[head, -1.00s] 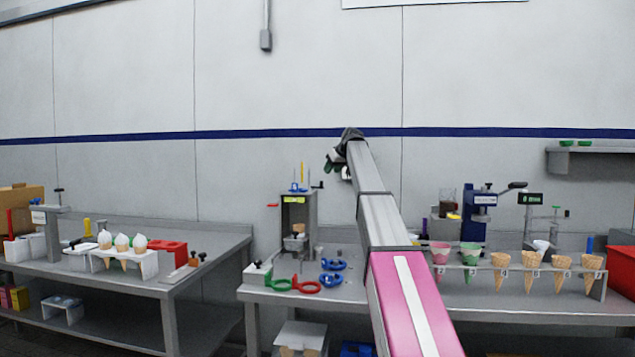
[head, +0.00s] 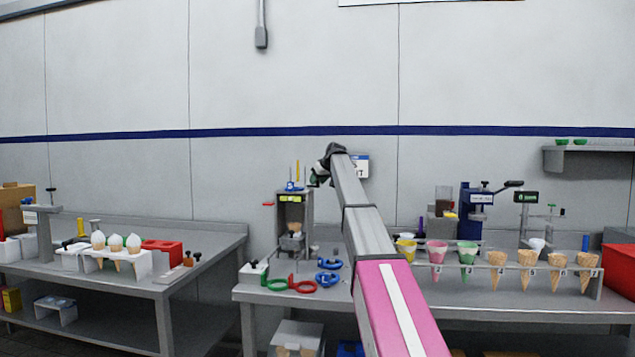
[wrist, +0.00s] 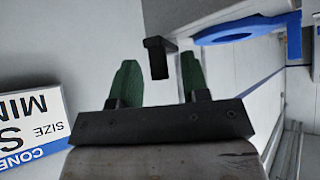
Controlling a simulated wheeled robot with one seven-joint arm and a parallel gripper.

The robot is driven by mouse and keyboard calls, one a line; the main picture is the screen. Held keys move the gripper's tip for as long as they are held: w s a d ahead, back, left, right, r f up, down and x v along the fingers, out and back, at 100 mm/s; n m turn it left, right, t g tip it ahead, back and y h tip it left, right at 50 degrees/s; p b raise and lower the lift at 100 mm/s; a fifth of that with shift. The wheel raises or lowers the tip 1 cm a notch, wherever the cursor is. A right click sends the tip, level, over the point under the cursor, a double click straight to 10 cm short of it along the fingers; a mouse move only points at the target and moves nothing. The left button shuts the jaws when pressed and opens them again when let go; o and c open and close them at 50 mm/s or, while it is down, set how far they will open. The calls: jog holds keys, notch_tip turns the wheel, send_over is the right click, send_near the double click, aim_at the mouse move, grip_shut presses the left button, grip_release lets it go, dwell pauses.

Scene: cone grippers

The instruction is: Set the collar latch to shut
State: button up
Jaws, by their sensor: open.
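The grey upright machine (head: 282,215) stands on the right bench, with a small blue collar (head: 293,187) on top. The collar seems to be the blue ring (wrist: 228,34) at the upper right of the wrist view. A black bent piece (wrist: 157,58) beside it looks like the latch handle, though I cannot be sure or tell its setting. My gripper (head: 315,178) is at the machine's upper right. In the wrist view my gripper (wrist: 158,82) is open, its green fingertips apart, with the black piece showing between and just beyond them. I cannot see any contact.
A white and blue sign (wrist: 30,125) is on the wall, close at the left of the wrist view. Blue rings (head: 328,272), a red ring (head: 302,284) and a green ring (head: 274,284) lie on the bench. A cone rack (head: 480,265) stands to the right.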

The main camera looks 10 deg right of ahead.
jog(key=shift+w+f, duration=0.1)
grip_shut()
jog(key=shift+a, duration=0.15)
jog(key=a+m+h, duration=0.1)
jog(key=m+h, duration=0.1)
jog(key=m, duration=0.1)
jog(key=a+m+h, duration=0.1)
jog(key=m+h, duration=0.2)
jog(key=s+a+m+h, duration=0.1)
jog(key=a+m+h, duration=0.1)
jog(key=m, duration=0.2)
jog(key=shift+s+t+h, duration=0.1)
jog(key=shift+t+h, duration=0.2)
jog(key=shift+w+a+m+g+h, duration=0.1)
jog(key=shift+a+m+g+h, duration=0.35)
jog(key=shift+m+h, duration=0.4)
jog(key=shift+w+a+m+g+h, duration=0.1)
jog(key=shift+a+m+g+h, duration=0.4)
jog(key=shift+m, duration=0.65)
jog(key=shift+d, duration=0.1)
